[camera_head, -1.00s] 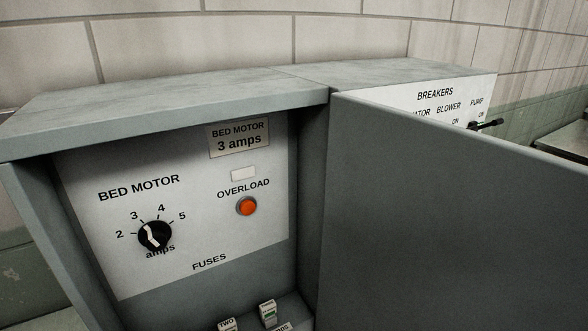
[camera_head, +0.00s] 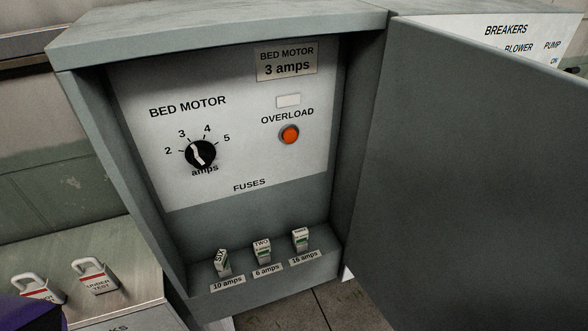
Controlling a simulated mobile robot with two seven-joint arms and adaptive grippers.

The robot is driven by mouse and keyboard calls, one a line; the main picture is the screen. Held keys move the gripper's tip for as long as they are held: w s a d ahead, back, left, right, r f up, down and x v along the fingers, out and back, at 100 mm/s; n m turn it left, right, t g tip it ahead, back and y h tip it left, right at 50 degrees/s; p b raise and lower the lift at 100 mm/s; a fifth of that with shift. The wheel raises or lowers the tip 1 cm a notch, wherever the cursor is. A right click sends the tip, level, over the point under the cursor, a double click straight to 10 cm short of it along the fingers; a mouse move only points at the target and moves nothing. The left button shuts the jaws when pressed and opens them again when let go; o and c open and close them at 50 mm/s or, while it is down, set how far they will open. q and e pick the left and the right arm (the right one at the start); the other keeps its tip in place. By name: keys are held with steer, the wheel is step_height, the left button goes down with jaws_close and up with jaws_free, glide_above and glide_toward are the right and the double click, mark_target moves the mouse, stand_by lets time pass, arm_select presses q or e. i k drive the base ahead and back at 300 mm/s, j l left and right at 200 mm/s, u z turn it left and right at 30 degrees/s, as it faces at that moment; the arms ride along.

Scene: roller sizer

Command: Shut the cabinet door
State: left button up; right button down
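The grey cabinet (camera_head: 345,180) stands in front of me with its inside in plain view. Its door (camera_head: 470,170) is swung wide open on the right side and covers much of the right of the view. Inside, a white panel (camera_head: 225,115) carries a black dial (camera_head: 201,154) and an orange overload button (camera_head: 289,135). Several fuses, such as the middle one (camera_head: 262,251), stand on the ledge at the bottom. Neither of my grippers can be made out.
A breakers panel (camera_head: 500,35) shows partly behind the door. At the lower left, a bench (camera_head: 110,245) holds two tag-marked padlocks, one of them here (camera_head: 95,277). A purple shape (camera_head: 30,315) cuts into the lower left corner. Tiled floor (camera_head: 345,305) shows below the cabinet.

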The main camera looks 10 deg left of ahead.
mark_target(470, 211)
steer(key=k+l+u, duration=0.1)
steer(key=k+l, duration=0.15)
steer(key=k+l+u, duration=0.3)
steer(key=l, duration=0.15)
steer(key=k+l+u, duration=0.45)
steer(key=l, duration=0.15)
steer(key=l+u, duration=0.15)
steer(key=l, duration=0.25)
steer(key=k+l+u, duration=0.2)
steer(key=i+l+u, duration=0.1)
steer(key=l, duration=0.3)
steer(key=i+l+u, duration=0.1)
steer(key=l, duration=0.25)
steer(key=i+l+u, duration=0.1)
steer(key=l, duration=0.3)
steer(key=j+z, duration=0.15)
steer(key=z, duration=0.3)
